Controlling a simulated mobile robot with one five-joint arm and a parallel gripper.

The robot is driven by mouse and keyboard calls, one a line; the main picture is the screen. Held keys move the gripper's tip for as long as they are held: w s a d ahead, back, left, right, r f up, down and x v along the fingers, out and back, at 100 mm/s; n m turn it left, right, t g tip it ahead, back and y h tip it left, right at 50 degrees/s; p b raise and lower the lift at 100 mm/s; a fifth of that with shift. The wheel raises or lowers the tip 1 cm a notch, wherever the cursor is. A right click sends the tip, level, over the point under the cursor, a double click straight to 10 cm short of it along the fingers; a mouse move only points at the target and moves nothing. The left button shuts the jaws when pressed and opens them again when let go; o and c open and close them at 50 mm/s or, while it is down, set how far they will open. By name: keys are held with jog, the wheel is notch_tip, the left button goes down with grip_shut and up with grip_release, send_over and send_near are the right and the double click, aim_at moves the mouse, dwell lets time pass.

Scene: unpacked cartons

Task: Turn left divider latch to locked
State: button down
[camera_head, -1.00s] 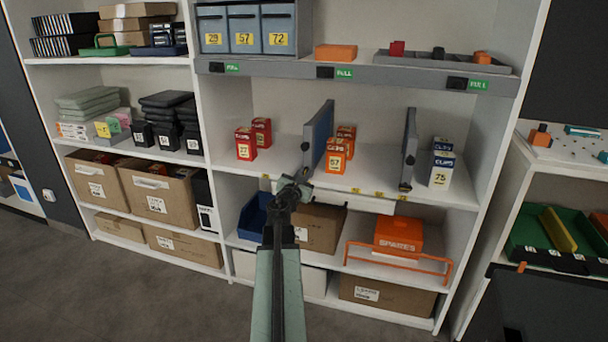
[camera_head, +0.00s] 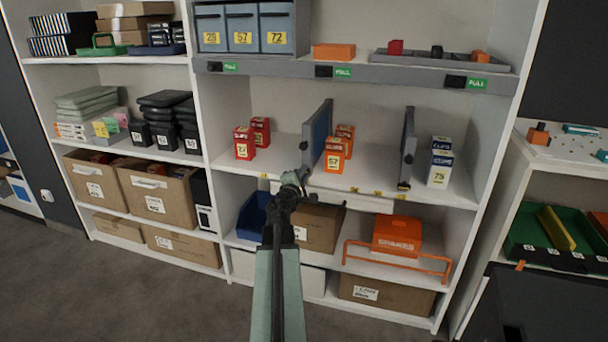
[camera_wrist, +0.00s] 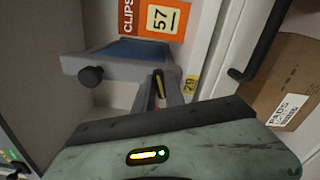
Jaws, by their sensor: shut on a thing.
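The left divider (camera_head: 320,135) is a blue-grey upright panel on the middle shelf, between red and orange boxes. Its front edge and a round black knob (camera_wrist: 91,76) show in the wrist view. My gripper (camera_head: 297,178) is at the lower front end of this divider. In the wrist view, my gripper (camera_wrist: 157,94) is shut on the left divider latch (camera_wrist: 160,84), a small dark lever with a yellow mark. The fingers hide part of the latch, and its exact angle is hard to tell.
Orange boxes (camera_head: 335,154) stand just right of the left divider and red boxes (camera_head: 244,143) stand to its left. A second divider (camera_head: 409,145) stands farther right. Below the shelf are a carton (camera_head: 321,228) and an orange case (camera_head: 398,233).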

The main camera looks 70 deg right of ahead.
jog(key=shift+f+m, duration=0.15)
jog(key=shift+m, duration=1.85)
jog(key=c, duration=1.4)
grip_release()
